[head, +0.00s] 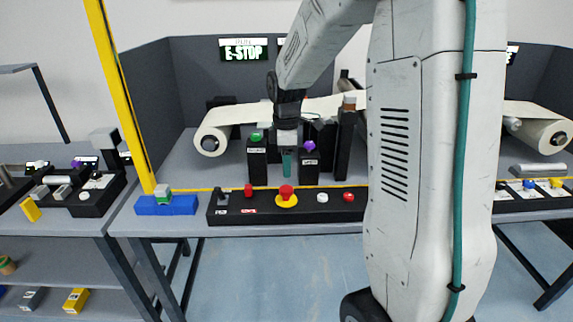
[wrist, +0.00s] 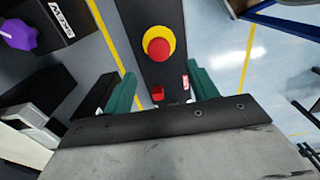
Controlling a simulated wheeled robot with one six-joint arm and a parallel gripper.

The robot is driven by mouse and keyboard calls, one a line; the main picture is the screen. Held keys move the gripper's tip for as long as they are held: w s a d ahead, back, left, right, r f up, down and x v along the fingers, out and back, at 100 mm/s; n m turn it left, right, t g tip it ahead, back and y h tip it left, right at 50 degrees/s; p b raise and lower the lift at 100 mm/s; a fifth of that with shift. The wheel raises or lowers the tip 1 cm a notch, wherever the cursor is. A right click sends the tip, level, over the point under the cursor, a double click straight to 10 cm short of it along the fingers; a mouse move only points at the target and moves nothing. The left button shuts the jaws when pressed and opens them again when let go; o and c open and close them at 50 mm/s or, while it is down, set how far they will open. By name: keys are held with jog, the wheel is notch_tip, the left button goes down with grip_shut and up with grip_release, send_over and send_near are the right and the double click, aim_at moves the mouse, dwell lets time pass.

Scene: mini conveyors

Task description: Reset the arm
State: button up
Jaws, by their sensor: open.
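My gripper (head: 288,163) hangs from my arm over the middle station in the head view, between two black posts. Its two green fingers show apart in the wrist view (wrist: 162,88), with nothing held between them. Beyond the fingers lies the black control panel (wrist: 158,20) with a red mushroom button on a yellow ring (wrist: 158,45) and a small red button (wrist: 157,93). The same panel (head: 255,205) runs along the table's front edge in the head view. My arm hides the panel's right end.
A post with a green knob (head: 257,138) and a post with a purple knob (head: 309,146) stand close beside the gripper. White conveyor belts (head: 240,115) lie behind. A yellow pole (head: 120,95) rises at left, near a blue block (head: 166,206). Open floor lies in front.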

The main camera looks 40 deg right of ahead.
dwell(0.4)
jog(key=shift+s+m, duration=0.1)
jog(key=shift+m, duration=0.4)
jog(key=s+a+r+m, duration=0.3)
jog(key=s+a, duration=0.2)
jog(key=s, duration=0.4)
jog(key=s+a+r+m+t, duration=0.1)
jog(key=s+a+r+m, duration=0.2)
jog(key=s, duration=0.6)
jog(key=s+a+r+m, duration=0.4)
jog(key=s+a, duration=0.2)
jog(key=s, duration=0.3)
jog(key=shift+a+r, duration=0.25)
jog(key=shift+a, duration=0.15)
